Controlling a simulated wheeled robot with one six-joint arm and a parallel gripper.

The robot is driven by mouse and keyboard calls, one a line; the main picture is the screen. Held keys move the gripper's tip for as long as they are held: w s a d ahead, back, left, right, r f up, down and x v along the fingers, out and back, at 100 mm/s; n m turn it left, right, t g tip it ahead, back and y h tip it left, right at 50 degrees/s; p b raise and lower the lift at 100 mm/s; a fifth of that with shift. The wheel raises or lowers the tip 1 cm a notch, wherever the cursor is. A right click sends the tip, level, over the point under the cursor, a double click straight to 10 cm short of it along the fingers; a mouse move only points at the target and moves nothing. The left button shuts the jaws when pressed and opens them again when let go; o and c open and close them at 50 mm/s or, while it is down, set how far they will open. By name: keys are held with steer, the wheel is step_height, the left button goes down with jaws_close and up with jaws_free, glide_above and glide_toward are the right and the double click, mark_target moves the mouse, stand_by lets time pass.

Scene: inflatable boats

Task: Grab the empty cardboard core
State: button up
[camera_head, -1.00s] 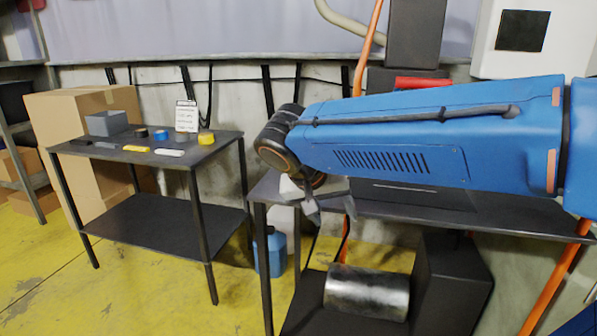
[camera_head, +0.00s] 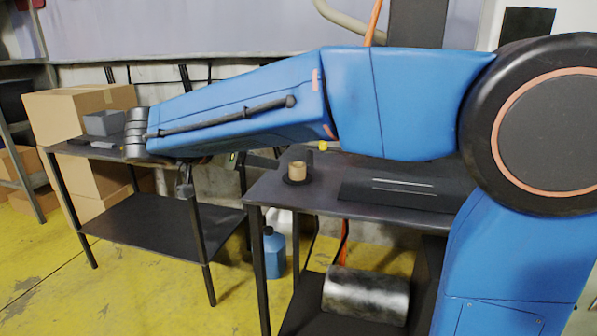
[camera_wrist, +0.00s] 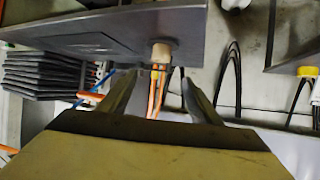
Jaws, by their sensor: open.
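The cardboard core (camera_head: 297,170) is a short brown tube. It stands upright on a dark round base on the right-hand dark table (camera_head: 330,202). In the wrist view the core (camera_wrist: 161,53) shows small, beyond and roughly between my fingertips. My gripper (camera_wrist: 163,80) is open and empty, its two grey fingers apart. In the head view my gripper (camera_head: 264,160) is partly hidden under my blue arm, to the left of the core and apart from it.
A dark plate (camera_head: 400,195) with thin light rods lies right of the core. The left table (camera_head: 160,215) holds a grey bin (camera_head: 105,123), partly behind my arm. A metal cylinder (camera_head: 365,295) lies on the lower shelf. A blue jug (camera_head: 274,252) stands between the tables.

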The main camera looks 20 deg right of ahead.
glide_toward(292, 167)
steer(key=x, duration=0.4)
steer(key=shift+d, duration=0.3)
steer(key=shift+x, duration=3.1)
steer(key=shift+a, duration=0.1)
steer(key=c, duration=1.1)
